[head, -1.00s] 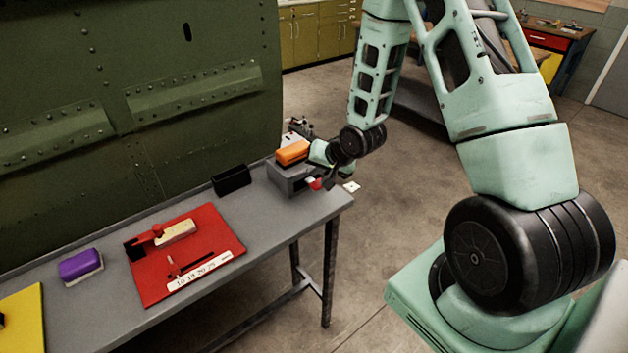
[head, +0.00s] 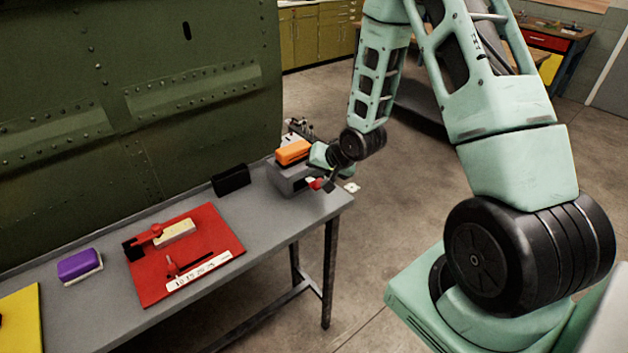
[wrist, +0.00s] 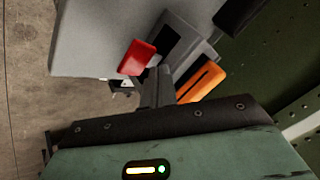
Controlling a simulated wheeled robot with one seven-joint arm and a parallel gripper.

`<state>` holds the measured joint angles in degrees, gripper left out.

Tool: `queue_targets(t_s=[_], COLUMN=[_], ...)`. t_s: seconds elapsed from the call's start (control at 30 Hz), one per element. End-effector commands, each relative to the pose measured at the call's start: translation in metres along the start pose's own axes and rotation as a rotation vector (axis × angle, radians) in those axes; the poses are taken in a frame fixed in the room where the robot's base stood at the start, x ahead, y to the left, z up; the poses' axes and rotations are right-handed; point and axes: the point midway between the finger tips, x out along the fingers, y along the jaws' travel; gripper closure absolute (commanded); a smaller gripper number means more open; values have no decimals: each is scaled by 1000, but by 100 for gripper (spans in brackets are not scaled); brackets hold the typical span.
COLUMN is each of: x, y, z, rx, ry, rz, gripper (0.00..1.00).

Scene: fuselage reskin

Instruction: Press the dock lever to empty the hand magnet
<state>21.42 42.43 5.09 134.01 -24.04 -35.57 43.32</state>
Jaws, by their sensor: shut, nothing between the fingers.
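The grey dock (head: 283,180) stands at the right end of the bench. The orange hand magnet (head: 294,152) rests on top of it; it also shows in the wrist view (wrist: 202,82). The red lever (head: 314,184) sticks out from the dock's front side, and its red pad is clear in the wrist view (wrist: 137,57). My gripper (head: 329,184) is shut and empty beside the lever. In the wrist view the closed fingers (wrist: 156,87) overlap the lever's lower edge; I cannot tell whether they touch it.
A black open bin (head: 231,180) stands left of the dock. Farther left are a red board (head: 210,245) with a pale block on it and a purple block (head: 80,266). The green riveted panel (head: 140,100) rises behind the bench. Open floor lies to the right.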

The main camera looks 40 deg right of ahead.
Motion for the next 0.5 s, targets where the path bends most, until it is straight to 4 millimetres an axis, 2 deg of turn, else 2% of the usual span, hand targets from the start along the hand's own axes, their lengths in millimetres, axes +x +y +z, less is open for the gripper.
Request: queue_targets(t_s=[0.5], x=[5], y=[3], z=[4], rx=[0], ry=[-1], rz=[0], gripper=[100])
